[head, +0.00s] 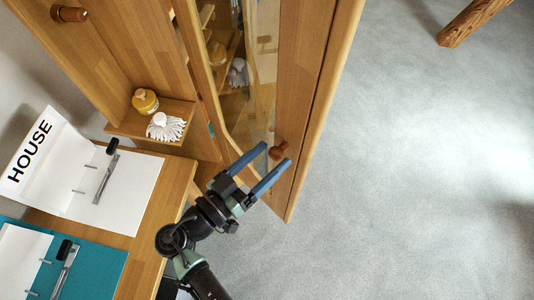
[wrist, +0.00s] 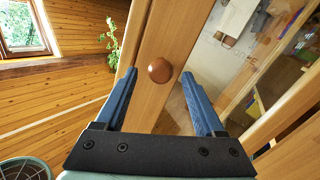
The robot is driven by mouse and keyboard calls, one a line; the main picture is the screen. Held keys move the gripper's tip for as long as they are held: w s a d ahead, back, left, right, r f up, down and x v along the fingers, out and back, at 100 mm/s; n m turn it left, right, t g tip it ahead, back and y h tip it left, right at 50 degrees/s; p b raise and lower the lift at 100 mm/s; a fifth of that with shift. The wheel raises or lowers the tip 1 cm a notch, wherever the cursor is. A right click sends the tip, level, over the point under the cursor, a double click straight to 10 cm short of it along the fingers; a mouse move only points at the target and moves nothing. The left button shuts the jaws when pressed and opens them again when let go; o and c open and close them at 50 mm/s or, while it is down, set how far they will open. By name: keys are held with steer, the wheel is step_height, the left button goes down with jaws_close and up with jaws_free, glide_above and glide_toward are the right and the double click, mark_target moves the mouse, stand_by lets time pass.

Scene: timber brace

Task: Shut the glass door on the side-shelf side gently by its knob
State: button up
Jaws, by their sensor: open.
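The glass door (head: 300,90) of the wooden cabinet stands open, its wooden frame running down the middle of the head view. Its round brown knob (head: 278,150) sits on the frame near the lower end. The knob also shows in the wrist view (wrist: 159,70), on the pale door frame (wrist: 153,105). My gripper (head: 277,154) is open, with its two blue fingers pointing at the knob. In the wrist view the knob lies between the fingertips (wrist: 159,74), with a gap on each side. I cannot tell whether the tips reach past it.
Binders lie on the wooden desk (head: 152,215) at left, one marked HOUSE. A timber post (head: 470,22) stands at upper right. Grey floor (head: 420,150) at right is clear.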

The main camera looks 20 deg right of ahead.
jaws_close()
stand_by(0.4)
stand_by(1.1)
